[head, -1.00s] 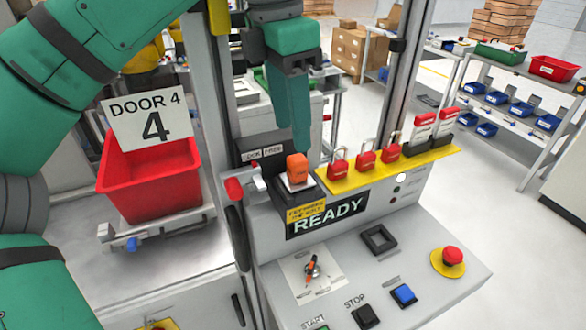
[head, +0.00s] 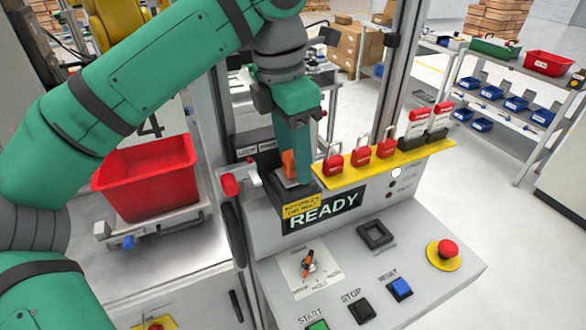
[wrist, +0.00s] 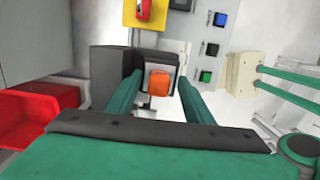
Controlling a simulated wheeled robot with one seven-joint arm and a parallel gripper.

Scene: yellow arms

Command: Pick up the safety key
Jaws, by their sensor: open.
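The safety key appears to be the orange block (head: 289,163) seated in a dark holder on the console, left of the yellow padlock shelf. In the wrist view the orange block (wrist: 159,83) shows between the two fingers of my gripper (wrist: 160,76), with a gap on either side. In the head view my gripper (head: 297,176) points down at the holder, and a green finger hides part of the orange block. The fingers are open and hold nothing. Whether the fingertips touch the holder cannot be told.
The yellow shelf (head: 345,177) with red padlocks stands just right of my gripper. A red-handled lever (head: 231,184) is close on the left. The READY sign (head: 323,211) and console buttons lie in front. A red bin (head: 147,180) stands farther left.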

